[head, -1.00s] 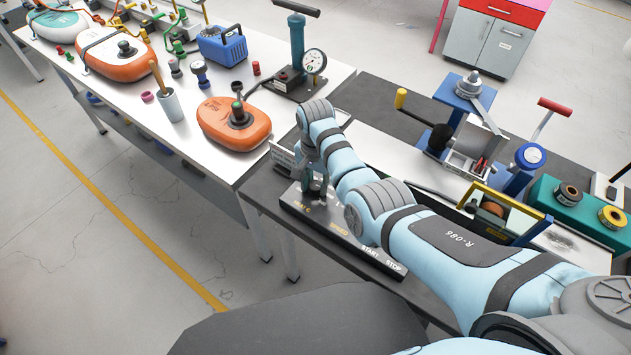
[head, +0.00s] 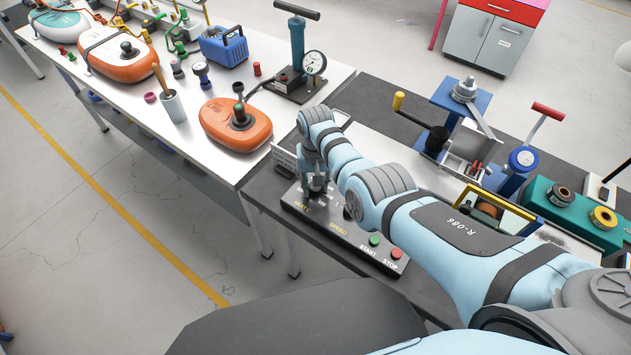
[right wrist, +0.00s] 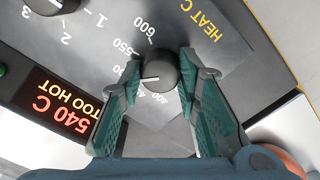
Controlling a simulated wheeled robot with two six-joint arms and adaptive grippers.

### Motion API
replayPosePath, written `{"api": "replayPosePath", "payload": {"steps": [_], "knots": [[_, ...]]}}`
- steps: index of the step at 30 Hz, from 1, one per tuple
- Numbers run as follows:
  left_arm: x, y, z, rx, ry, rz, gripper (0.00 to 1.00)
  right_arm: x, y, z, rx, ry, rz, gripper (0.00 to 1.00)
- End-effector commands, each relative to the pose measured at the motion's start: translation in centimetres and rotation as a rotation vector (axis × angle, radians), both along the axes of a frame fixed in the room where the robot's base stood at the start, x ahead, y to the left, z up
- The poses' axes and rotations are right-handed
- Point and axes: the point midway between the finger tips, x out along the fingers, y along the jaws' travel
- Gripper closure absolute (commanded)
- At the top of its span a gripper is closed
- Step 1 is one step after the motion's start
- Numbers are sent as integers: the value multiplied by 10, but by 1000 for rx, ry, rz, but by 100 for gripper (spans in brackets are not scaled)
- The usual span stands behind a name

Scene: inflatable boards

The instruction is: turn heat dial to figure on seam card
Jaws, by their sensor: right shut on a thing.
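The heat dial (right wrist: 159,72) is a round dark knob on a dark sloped panel marked HEAT C, with a scale up to 600. Its white pointer line aims left in the right wrist view, toward the numbers below 550. A display (right wrist: 66,112) beside it reads 540 C TOO HOT in red and yellow. My right gripper (right wrist: 158,80) is shut on the dial, one finger on each side; in the head view it (head: 318,188) is over the control panel (head: 345,240). A pale upright card (head: 284,158) stands behind the panel; its figure is unreadable. My left gripper is not in view.
Green START (head: 375,240) and red STOP (head: 396,253) buttons sit at the panel's near end. Another knob (right wrist: 60,4) is near the heat dial. A yellow-edged frame (head: 497,205) and a crank machine (head: 462,145) stand right of my arm. An orange inflatable (head: 235,125) lies on the left table.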

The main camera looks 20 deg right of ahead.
Motion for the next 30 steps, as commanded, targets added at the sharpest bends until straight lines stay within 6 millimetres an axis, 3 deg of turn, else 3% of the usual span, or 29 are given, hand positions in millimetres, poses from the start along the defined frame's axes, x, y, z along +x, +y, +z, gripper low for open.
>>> {"api": "replayPosePath", "payload": {"steps": [17,18,21,30], "knots": [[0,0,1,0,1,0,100,-3,1,-3,2,9,49,98],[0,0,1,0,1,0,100,-3,1,-3,2,10,49,68],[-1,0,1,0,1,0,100,-3,1,-3,1,8,49,52],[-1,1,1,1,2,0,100,-1,0,-1,0,3,48,49]]}}
